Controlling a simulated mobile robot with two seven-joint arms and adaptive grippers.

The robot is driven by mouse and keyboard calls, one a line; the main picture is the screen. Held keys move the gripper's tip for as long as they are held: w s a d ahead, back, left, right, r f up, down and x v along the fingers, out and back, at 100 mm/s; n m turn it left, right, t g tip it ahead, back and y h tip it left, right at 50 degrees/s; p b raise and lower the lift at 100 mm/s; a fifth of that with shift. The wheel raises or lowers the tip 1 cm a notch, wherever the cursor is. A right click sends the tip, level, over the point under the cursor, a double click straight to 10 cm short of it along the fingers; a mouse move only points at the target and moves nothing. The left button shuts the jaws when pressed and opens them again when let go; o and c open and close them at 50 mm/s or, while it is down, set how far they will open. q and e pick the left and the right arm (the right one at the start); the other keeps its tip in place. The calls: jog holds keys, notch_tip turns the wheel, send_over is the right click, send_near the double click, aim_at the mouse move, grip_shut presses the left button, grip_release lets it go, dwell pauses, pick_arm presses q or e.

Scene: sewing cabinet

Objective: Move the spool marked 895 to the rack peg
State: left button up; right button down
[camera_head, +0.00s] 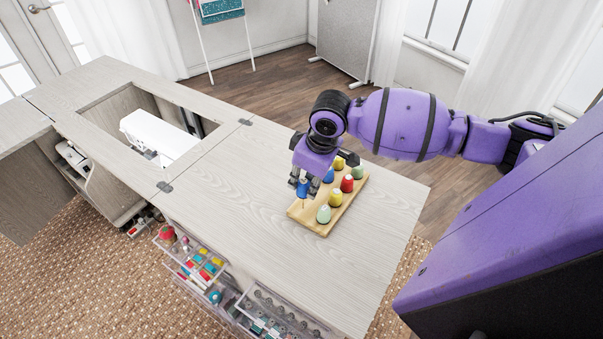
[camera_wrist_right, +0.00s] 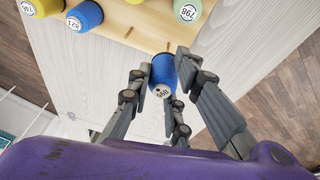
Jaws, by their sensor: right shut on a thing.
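My right gripper (camera_head: 304,188) is shut on a blue spool (camera_head: 302,187). The spool also shows between the fingers in the right wrist view (camera_wrist_right: 163,74), its white end label facing the camera and reading like 895. The wooden rack (camera_head: 309,221) lies on the cabinet top, just beyond the held spool in the wrist view (camera_wrist_right: 145,30). A thin bare peg (camera_wrist_right: 168,46) shows right by the held spool; I cannot tell whether they touch. My left gripper is not in view.
The rack carries several other spools, among them a red one (camera_head: 347,183), a yellow one (camera_head: 335,197) and a pale green one (camera_head: 323,214). The cabinet top (camera_head: 240,180) is clear left of the rack. A white sewing machine (camera_head: 155,130) sits in the opening; clear drawers (camera_head: 195,265) hang in front.

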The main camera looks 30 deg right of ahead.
aim_at(306, 192)
jog(key=shift+f, duration=0.75)
jog(key=shift+f, duration=1.55)
jog(key=c, duration=1.5)
grip_release()
jog(key=shift+c, duration=0.2)
jog(key=shift+r, duration=0.15)
jog(key=v, duration=1.1)
jog(key=shift+r, duration=0.35)
